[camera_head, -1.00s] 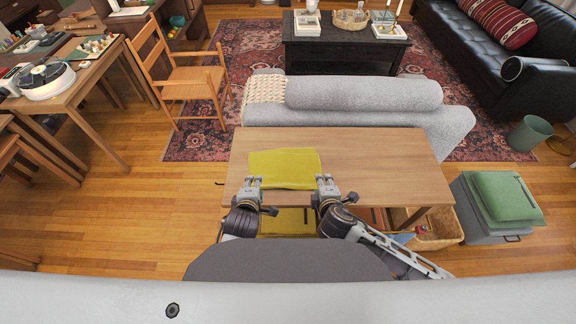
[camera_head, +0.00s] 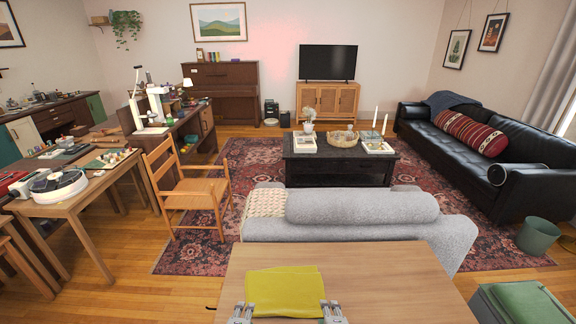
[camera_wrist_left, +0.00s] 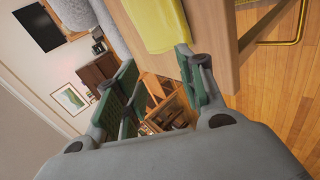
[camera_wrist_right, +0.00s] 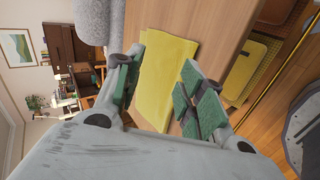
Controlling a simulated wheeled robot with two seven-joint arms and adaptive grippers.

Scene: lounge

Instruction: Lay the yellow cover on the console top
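The yellow cover (camera_head: 285,291) lies flat on the left part of the wooden console top (camera_head: 385,285). Its near edge is at the bottom of the head view. My left gripper (camera_head: 243,312) is at its near left corner. In the left wrist view the left fingers (camera_wrist_left: 158,85) stand apart with nothing between them, and the cover (camera_wrist_left: 158,22) is beside them. My right gripper (camera_head: 333,312) is at the near right corner. In the right wrist view its fingers (camera_wrist_right: 163,85) are apart, with the cover (camera_wrist_right: 168,70) showing between and beyond them; contact is unclear.
A grey sofa (camera_head: 360,232) stands just behind the console. A green-topped box (camera_head: 520,302) is at the right. A wooden chair (camera_head: 190,190) and a table with a turntable (camera_head: 60,187) are at the left. The console top right of the cover is bare.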

